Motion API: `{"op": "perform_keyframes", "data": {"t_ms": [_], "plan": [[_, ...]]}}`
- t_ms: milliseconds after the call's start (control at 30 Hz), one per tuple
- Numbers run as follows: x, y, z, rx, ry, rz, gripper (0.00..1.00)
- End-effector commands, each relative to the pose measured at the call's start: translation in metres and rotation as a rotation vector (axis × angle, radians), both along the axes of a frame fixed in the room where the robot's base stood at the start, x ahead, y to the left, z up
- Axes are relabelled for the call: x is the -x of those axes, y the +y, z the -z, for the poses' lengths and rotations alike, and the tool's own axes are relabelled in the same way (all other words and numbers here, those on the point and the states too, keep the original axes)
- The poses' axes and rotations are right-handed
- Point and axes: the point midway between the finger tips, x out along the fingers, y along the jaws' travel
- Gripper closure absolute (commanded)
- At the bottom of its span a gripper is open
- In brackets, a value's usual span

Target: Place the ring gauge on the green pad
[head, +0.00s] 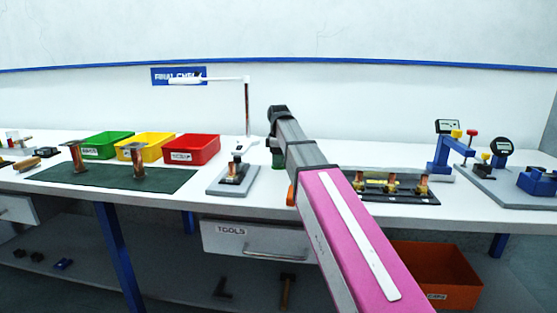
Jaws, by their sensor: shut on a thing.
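A flat dark green pad (108,178) lies on the bench at the left. Two copper-coloured upright pieces with wider tops stand on it, one near its left end (76,157) and one near its middle (138,160). I cannot pick out the ring gauge with certainty. My arm reaches from the lower right up over the bench, to the right of the pad. Its far end bends down behind my own links, so my gripper and anything in it are hidden.
Green (106,145), yellow (145,146) and red (192,149) bins stand behind the pad. A grey-based stand (233,180) sits right of it. A white lamp arm (222,79) overhangs there. A dark rack (408,191) and blue gauge fixtures (443,153) stand at right.

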Motion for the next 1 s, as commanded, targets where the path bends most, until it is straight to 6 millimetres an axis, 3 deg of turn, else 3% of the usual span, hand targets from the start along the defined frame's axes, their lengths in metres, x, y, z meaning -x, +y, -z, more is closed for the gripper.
{"op": "perform_keyframes", "data": {"t_ms": [200,233,300,667,867,1000], "plan": [[0.0,0.0,0.003,0.0,0.001,0.0,0.8],[0.0,0.0,0.003,0.0,0.001,0.0,0.46],[0.0,0.0,0.002,0.0,0.001,0.0,0.27],[0.0,0.0,-0.002,0.0,0.0,0.0,0.27],[-0.001,0.0,-0.026,0.0,-0.001,0.0,0.27],[-0.002,0.0,-0.054,-0.001,-0.002,0.0,0.27]]}}
